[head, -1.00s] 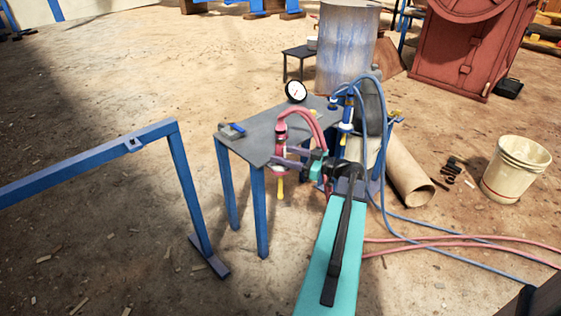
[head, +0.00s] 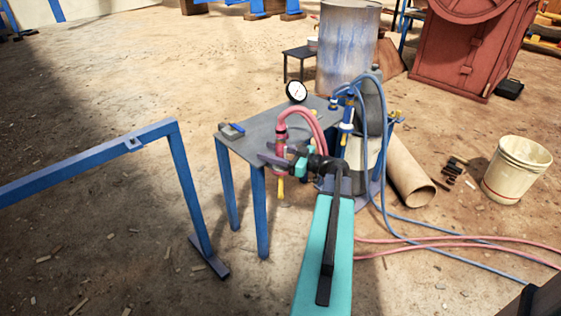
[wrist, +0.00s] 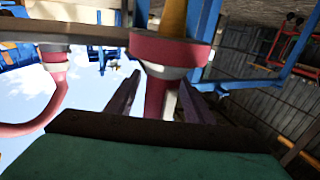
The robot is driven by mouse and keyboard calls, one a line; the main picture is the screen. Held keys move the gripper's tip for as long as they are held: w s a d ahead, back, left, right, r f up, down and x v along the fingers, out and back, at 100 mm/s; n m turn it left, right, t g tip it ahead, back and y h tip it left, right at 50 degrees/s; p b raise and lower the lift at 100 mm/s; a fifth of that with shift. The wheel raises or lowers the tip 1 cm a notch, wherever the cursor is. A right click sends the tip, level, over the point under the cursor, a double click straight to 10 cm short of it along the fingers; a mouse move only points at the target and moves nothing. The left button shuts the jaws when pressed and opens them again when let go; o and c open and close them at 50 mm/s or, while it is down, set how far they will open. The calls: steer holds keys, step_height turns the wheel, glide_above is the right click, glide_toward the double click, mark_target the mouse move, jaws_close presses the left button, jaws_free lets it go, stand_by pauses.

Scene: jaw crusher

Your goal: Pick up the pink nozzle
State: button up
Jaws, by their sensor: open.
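The pink nozzle (head: 281,136) hangs upright at the near edge of the grey-topped table, with a pink hose curving from its top and a yellow tip below. My gripper (head: 275,155) reaches it from the right, its dark purple fingers level with the nozzle's body. In the wrist view the pink nozzle (wrist: 170,48) stands between the two spread fingers of my gripper (wrist: 160,84). The jaws are open, with a gap visible on the left side; contact on the right is hard to tell. Part of the nozzle is hidden by the fingers in the head view.
A blue nozzle (head: 346,125) with blue hoses is to the right. A blue frame (head: 185,180) stands at left. Hoses cross the floor at right.

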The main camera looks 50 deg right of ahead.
jaws_close()
steer(key=shift+r, duration=0.15)
step_height(320, 180, up, 18)
steer(key=p, duration=0.2)
stand_by(0.7)
stand_by(0.5)
step_height(320, 180, up, 20)
steer(key=p, duration=0.5)
steer(key=shift+f+p, duration=0.2)
steer(key=shift+p, duration=0.2)
stand_by(2.4)
steer(key=shift+w+a+f, duration=0.1)
